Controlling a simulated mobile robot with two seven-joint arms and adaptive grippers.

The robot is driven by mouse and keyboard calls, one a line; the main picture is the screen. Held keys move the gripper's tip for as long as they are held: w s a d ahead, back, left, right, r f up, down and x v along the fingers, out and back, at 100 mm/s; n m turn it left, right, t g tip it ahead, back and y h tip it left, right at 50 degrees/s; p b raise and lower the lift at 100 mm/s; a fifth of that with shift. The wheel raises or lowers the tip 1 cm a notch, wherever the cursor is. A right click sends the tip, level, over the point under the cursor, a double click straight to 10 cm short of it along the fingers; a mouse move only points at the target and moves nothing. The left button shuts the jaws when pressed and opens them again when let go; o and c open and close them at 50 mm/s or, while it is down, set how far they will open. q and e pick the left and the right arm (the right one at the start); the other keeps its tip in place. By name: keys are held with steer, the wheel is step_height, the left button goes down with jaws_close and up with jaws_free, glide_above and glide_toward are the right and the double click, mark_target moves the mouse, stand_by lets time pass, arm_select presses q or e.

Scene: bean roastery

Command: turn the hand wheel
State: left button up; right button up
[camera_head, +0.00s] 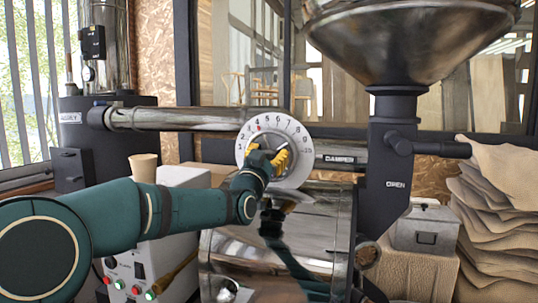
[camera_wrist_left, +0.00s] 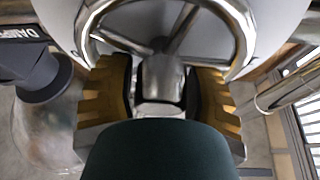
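The hand wheel (camera_head: 268,134) is a metal ring with spokes in front of a white numbered dial (camera_head: 298,130) on the roaster's pipe. My left gripper (camera_head: 268,160) is at the wheel, its yellow fingers hiding much of it. In the left wrist view the wheel's rim and spokes (camera_wrist_left: 180,30) fill the top. There the fingers of my left gripper (camera_wrist_left: 160,88) are spread, one on each side of the metal hub. Narrow gaps seem to show between the dark pads and the hub. My right gripper is not in view.
A shiny drum (camera_head: 320,225) below the dial mirrors my arm. A large metal hopper (camera_head: 410,40) hangs over a dark chute at the right. A paper cup (camera_head: 143,167) stands left on a white control box. Stacked sacks (camera_head: 500,220) and a metal box (camera_head: 424,228) stand right.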

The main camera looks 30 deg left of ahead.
arm_select(q)
jaws_close()
steer(key=m+h+b, duration=0.1)
steer(key=m+b, duration=0.1)
steer(key=shift+m, duration=0.3)
steer(key=shift+m+h+b, duration=0.55)
steer(key=shift+m+h, duration=0.05)
steer(key=shift+m, duration=0.4)
steer(key=shift+d+m+h, duration=0.1)
steer(key=shift+m+h, duration=0.5)
steer(key=shift+m, duration=0.4)
steer(key=shift+m+g+h, duration=0.4)
steer(key=shift+m+h, duration=0.2)
steer(key=shift+m, duration=0.9)
